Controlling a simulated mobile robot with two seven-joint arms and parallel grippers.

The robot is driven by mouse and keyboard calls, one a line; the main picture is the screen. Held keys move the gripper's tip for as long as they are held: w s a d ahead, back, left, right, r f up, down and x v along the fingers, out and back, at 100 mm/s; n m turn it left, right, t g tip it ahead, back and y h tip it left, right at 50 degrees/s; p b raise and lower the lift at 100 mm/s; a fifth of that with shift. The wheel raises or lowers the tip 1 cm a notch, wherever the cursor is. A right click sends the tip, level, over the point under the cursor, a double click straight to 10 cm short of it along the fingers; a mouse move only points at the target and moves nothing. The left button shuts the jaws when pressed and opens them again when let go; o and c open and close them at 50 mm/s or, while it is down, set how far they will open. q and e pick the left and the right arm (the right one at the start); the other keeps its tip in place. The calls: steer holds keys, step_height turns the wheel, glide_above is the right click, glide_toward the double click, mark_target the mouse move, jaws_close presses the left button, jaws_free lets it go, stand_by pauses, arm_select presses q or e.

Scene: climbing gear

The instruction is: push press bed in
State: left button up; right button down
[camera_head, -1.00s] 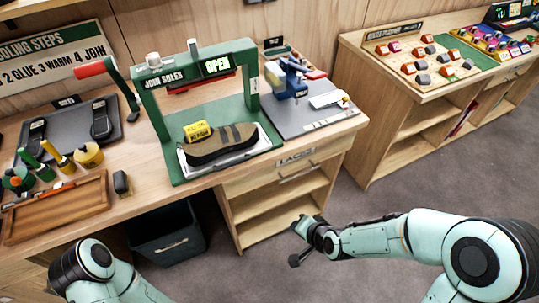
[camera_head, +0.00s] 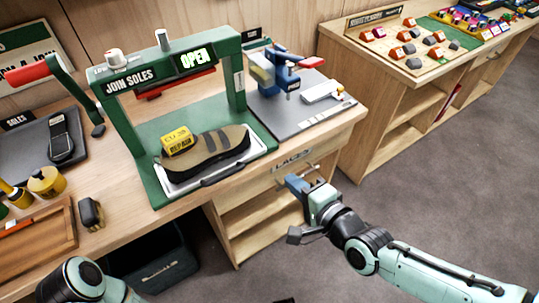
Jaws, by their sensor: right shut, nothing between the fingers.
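The green sole press (camera_head: 120,107) stands on the bench, its display reading OPEN. Its pale press bed (camera_head: 178,187) lies on the green base, toward the front of the press frame. A dark handle (camera_head: 226,174) is on the bed's front edge. A brown shoe (camera_head: 222,143) with a yellow repair tag (camera_head: 177,141) lies on the bed. My right gripper (camera_head: 293,184) is shut and empty, in front of the bench near the laces drawer, right of the bed and apart from it. My left arm shows at the lower left; its gripper is out of view.
A red-handled lever (camera_head: 30,74) rises left of the press. A grey mat (camera_head: 306,121) with a blue tool (camera_head: 282,75) lies right of it. A wooden tray (camera_head: 40,240) is at the left. A dark bin (camera_head: 150,262) stands below. Floor right of the bench is clear.

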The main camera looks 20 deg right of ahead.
glide_toward(253, 142)
steer(key=shift+w+a+f, duration=0.1)
steer(key=shift+w+f, duration=0.1)
steer(key=shift+f, duration=0.8)
arm_select(q)
steer(key=shift+w+a+f, duration=0.15)
steer(key=shift+w+f, duration=0.1)
steer(key=shift+w, duration=0.05)
arm_select(e)
steer(key=shift+w+a, duration=0.2)
steer(key=shift+w, duration=0.45)
steer(key=shift+w, duration=0.1)
steer(key=w, duration=0.2)
steer(key=w+a, duration=0.1)
steer(key=w, duration=0.2)
steer(key=w+a+b, duration=0.1)
steer(key=w, duration=0.1)
steer(key=shift+w+a, duration=0.2)
steer(key=shift+a, duration=0.05)
arm_select(q)
steer(key=shift+w+a+f+t, duration=0.2)
steer(key=shift+w+f, duration=0.15)
steer(key=shift+w, duration=0.05)
steer(key=shift+w+a+f+t, duration=0.2)
steer(key=shift+w+f, duration=0.1)
steer(key=shift+w, duration=0.1)
steer(key=shift+f, duration=0.1)
arm_select(e)
steer(key=shift+s, duration=0.1)
